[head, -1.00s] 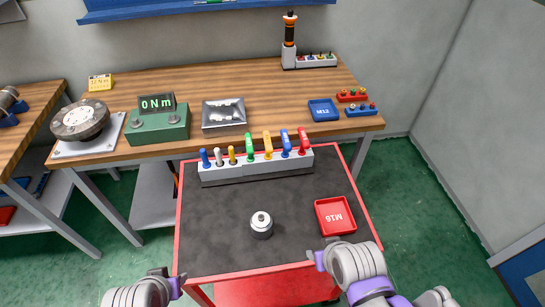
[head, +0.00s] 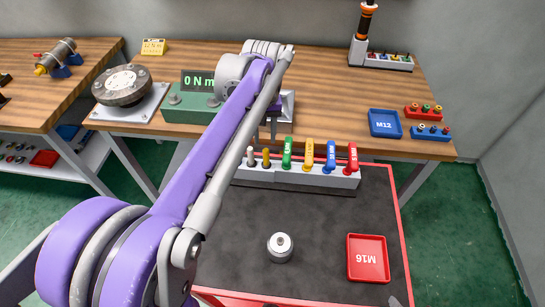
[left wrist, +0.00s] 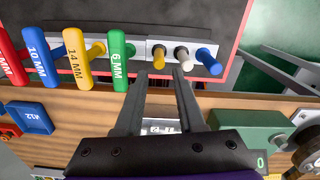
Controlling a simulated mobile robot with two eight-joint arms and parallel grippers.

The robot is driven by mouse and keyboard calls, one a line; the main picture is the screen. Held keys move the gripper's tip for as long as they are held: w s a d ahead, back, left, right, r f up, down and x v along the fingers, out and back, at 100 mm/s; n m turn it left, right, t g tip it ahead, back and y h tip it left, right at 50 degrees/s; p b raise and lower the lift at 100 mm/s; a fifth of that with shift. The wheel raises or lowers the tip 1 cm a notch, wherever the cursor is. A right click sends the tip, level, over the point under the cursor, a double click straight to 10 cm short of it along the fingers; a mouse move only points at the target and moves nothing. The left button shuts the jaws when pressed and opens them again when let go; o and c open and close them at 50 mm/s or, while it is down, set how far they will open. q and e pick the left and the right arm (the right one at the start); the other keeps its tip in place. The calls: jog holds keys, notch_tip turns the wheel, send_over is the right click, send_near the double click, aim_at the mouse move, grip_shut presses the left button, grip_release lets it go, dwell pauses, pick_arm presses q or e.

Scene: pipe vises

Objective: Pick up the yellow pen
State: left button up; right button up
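The yellow pen (head: 266,158) stands in the grey-white holder (head: 300,176) on the cart, between the white pen (head: 250,157) and the green 6 MM handle (head: 287,153). In the left wrist view the yellow pen (left wrist: 159,53) shows just beyond the fingertips, roughly between them. My left gripper (left wrist: 160,73) is open with nothing between its fingers. In the head view my left gripper (head: 272,130) is above and behind the holder, partly hidden by its own arm. The blue pen (left wrist: 208,61) is hidden by my arm in the head view. My right gripper cannot be made out.
Yellow, blue and red handles stand in the same holder, right of the green one. A grey weight (head: 280,247) and a red M16 tray (head: 368,259) rest on the cart. The bench behind holds a green torque display box (head: 185,112) and a blue M12 tray (head: 384,123).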

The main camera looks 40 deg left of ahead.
aim_at(266, 158)
pick_arm(q)
jog(key=f, duration=0.4)
jog(key=shift+s, duration=0.25)
jog(key=shift+w+f+b, duration=0.2)
jog(key=shift+f, duration=1.3)
jog(key=shift+w+f+b, duration=0.15)
jog(key=shift+f, duration=1.3)
grip_shut()
